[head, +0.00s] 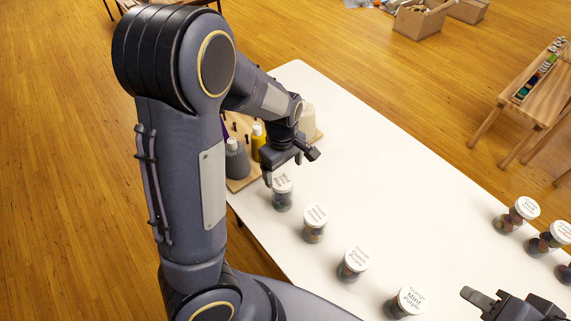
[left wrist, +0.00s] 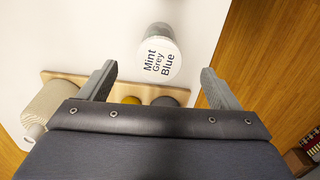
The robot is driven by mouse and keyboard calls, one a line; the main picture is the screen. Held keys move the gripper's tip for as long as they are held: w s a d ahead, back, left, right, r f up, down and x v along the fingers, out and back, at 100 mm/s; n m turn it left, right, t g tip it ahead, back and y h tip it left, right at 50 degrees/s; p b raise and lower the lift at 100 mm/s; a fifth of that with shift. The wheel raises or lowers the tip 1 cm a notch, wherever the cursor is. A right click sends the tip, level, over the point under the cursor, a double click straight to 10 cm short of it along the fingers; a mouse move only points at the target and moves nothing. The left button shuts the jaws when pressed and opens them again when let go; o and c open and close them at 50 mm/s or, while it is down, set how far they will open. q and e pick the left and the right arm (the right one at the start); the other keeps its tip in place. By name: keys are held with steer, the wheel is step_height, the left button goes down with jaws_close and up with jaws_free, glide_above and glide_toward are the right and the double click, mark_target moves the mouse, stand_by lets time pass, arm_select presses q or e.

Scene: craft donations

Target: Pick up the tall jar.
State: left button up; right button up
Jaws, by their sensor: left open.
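Several jars with white printed lids stand upright in a row on the white table: one under my left gripper (head: 283,194), then a second jar (head: 315,226), a third (head: 352,264) and a fourth (head: 403,304). I cannot tell for sure which is the tall jar. My left gripper (head: 291,166) is open and empty, pointing down just above the first jar. In the left wrist view that jar's lid (left wrist: 159,58) reads "Mint Grey Blue" and lies ahead of the open fingers (left wrist: 160,80), not between them. My right gripper (head: 507,302) is at the bottom right, partly cut off.
A wooden board (head: 237,185) with a grey bottle (head: 236,162), a yellow bottle (head: 258,138) and a cream cone (head: 308,120) is beside my left gripper. More lidded jars (head: 517,215) stand at the table's right. The table's middle (head: 400,175) is clear.

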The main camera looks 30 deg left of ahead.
mark_target(282, 180)
arm_select(q)
steer(key=shift+w+a+f, duration=0.15)
steer(key=shift+w+f, duration=0.1)
steer(key=shift+f, duration=0.3)
steer(key=shift+w+a+f, duration=0.1)
steer(key=shift+w+f, duration=0.1)
steer(key=shift+f, duration=0.35)
steer(key=shift+s+f, duration=0.15)
steer(key=shift+f, duration=0.25)
steer(key=f, duration=0.5)
steer(key=shift+a, duration=0.2)
steer(key=shift+c, duration=0.4)
steer(key=c, duration=1.3)
steer(key=shift+r, duration=0.15)
